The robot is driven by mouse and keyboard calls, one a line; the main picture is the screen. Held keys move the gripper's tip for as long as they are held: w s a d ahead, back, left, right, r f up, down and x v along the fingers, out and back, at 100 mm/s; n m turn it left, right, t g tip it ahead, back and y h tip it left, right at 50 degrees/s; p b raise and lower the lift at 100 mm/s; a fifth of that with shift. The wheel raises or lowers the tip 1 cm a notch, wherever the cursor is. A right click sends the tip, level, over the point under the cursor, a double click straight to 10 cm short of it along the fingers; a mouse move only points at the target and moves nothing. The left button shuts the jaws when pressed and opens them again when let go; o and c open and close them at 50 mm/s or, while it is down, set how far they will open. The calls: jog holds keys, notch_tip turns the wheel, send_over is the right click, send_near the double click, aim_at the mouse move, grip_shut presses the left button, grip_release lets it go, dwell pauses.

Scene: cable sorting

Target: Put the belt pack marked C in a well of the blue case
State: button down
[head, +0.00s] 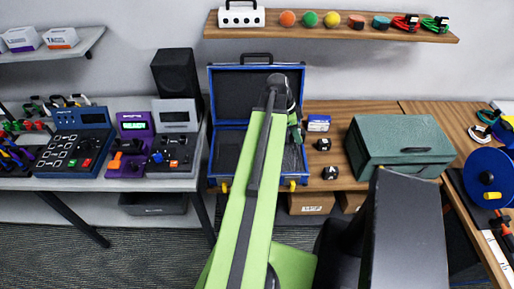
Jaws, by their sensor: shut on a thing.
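The blue case (211,165) stands open on the bench in the middle of the head view, its lid raised at the back and its inside dark. My green arm crosses in front of it and hides much of the inside. My gripper (296,132) is over the right part of the case, shut on a small dark thing that is mostly hidden; I cannot read a mark on it. Two small black belt packs with white marks, one farther back (322,144) and one nearer (330,173), lie on the wood right of the case. Their letters are too small to read.
A blue and white box (318,123) stands right of the case, and a green-grey chest (402,146) farther right. Left are a black speaker (177,73) and several control devices on the grey table (60,184). A wooden shelf (350,33) hangs above.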

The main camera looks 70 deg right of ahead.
jog(key=shift+n, duration=0.5)
jog(key=w+f+b, duration=0.2)
jog(key=w, duration=0.3)
jog(key=w+a+f+b, duration=0.1)
jog(key=w+f+b, duration=0.1)
jog(key=w, duration=0.3)
jog(key=w+a+f+b, duration=0.1)
jog(key=w+f+b, duration=0.1)
jog(key=w, duration=0.3)
jog(key=shift+a+f+b, duration=0.1)
jog(key=shift+a+b, duration=0.15)
jog(key=shift+b, duration=0.15)
jog(key=shift+w+a, duration=0.15)
jog(key=shift+w, duration=0.15)
notch_tip(320, 180, down, 4)
jog(key=b, duration=0.4)
jog(key=shift+f, duration=0.2)
jog(key=shift+r, duration=0.2)
jog(key=shift+f, duration=0.15)
jog(key=c, duration=1.5)
grip_release()
jog(key=shift+f, duration=0.1)
jog(key=shift+o, duration=0.9)
